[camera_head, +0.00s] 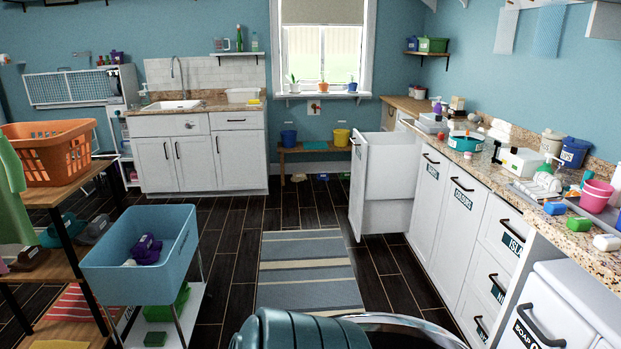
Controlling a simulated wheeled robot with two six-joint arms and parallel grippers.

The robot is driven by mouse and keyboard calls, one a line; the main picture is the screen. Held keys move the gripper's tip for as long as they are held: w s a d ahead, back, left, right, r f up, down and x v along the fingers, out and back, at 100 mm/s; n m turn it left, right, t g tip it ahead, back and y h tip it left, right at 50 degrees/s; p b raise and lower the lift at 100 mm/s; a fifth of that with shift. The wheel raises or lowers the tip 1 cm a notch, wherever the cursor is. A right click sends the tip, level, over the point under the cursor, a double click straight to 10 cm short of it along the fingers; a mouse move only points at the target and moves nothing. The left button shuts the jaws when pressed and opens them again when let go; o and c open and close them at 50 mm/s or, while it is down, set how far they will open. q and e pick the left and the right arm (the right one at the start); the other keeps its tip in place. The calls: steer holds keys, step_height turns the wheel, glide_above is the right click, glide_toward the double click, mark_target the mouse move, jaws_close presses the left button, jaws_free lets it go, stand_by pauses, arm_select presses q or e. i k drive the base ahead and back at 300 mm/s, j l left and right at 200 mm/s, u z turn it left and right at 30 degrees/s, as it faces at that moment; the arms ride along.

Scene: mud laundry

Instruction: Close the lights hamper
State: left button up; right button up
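One white pull-out hamper (388,185) stands open in the right-hand cabinet run, drawn out to the left over the dark floor. Its front panel (357,187) is seen nearly edge-on and carries a handle and a small dark label that I cannot read at this angle. The hamper's inside is mostly hidden. Nearer along the same run are two shut white fronts, one with a label (432,170) that seems to read darks and one reading colours (462,198). Neither of my grippers is in view.
A striped rug (309,270) lies on the floor left of the open hamper. A blue cart (142,260) and a wooden shelf with an orange basket (52,150) stand at left. The right granite counter (500,160) is crowded. Floor around the rug is clear.

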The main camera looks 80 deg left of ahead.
mark_target(386, 166)
steer(key=u, duration=2.35)
steer(key=i+j+z, duration=0.1)
steer(key=j+z, duration=0.15)
steer(key=z, duration=0.15)
steer(key=j+z, duration=0.4)
steer(key=i+j+z, duration=0.1)
steer(key=z, duration=0.25)
steer(key=j+z, duration=0.4)
steer(key=i+j+z, duration=0.15)
steer(key=j+z, duration=0.25)
steer(key=j, duration=0.3)
steer(key=j+z, duration=0.4)
steer(key=j, duration=0.25)
steer(key=j+z, duration=0.4)
steer(key=j, duration=0.3)
steer(key=k+j+z, duration=0.2)
steer(key=j+z, duration=0.2)
steer(key=j, duration=0.25)
steer(key=j+z, duration=0.35)
steer(key=j, duration=0.65)
steer(key=j+z, duration=0.35)
steer(key=j, duration=0.6)
steer(key=j+u, duration=0.35)
steer(key=i+j+u, duration=0.15)
steer(key=j+u, duration=0.2)
steer(key=j, duration=0.1)
